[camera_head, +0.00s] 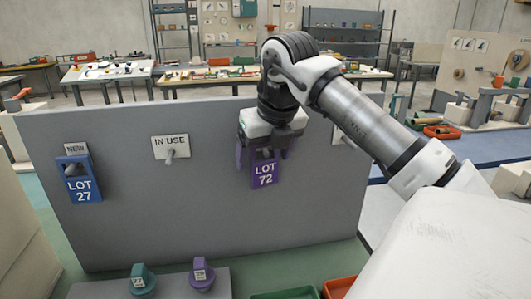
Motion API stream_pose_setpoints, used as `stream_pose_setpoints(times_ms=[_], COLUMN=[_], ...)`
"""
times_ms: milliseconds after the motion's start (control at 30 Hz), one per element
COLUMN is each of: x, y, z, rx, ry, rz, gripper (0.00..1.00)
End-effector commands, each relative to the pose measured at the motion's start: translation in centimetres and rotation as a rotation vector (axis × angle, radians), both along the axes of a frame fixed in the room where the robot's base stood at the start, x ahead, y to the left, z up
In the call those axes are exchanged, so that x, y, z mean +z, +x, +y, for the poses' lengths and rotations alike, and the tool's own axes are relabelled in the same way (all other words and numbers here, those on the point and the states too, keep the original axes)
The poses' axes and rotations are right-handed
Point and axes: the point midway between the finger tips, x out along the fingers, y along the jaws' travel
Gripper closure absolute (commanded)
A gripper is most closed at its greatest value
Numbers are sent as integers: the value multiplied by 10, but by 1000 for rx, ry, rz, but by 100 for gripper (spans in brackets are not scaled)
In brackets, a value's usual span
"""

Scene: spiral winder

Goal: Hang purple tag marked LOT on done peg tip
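The purple tag (264,178), marked LOT 72, is upright under my gripper (264,153), in front of the grey board. Its top is between the fingers, and no peg shows at that spot, so my gripper appears shut on it. A third white label plate (338,136) is on the board to the right of the tag. My arm hides most of that plate, so its word cannot be read and its peg is not clear. The tag is left of this plate and apart from it.
A blue LOT 27 tag (79,182) hangs under the NEW label. The IN USE peg (169,155) is bare. A teal knob (142,280) and a purple knob (202,275) stand below the board (200,225). Green and orange bins are at the bottom.

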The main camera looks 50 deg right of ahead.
Motion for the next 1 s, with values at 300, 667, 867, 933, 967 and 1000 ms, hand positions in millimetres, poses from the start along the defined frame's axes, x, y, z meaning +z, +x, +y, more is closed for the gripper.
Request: stream_pose_setpoints(times_ms=[300,667,867,933,967,1000], x=[11,85,116,122,124,126], y=[-3,-30,-42,-45,-46,-47], z=[0,13,19,20,20,21], rx=[-3,-3,0,0,-1,0], ry=[-1,-1,-1,-1,-1,-1], rz=[0,0,0,-1,-1,-1], gripper=[19,19,19,19,19,19])
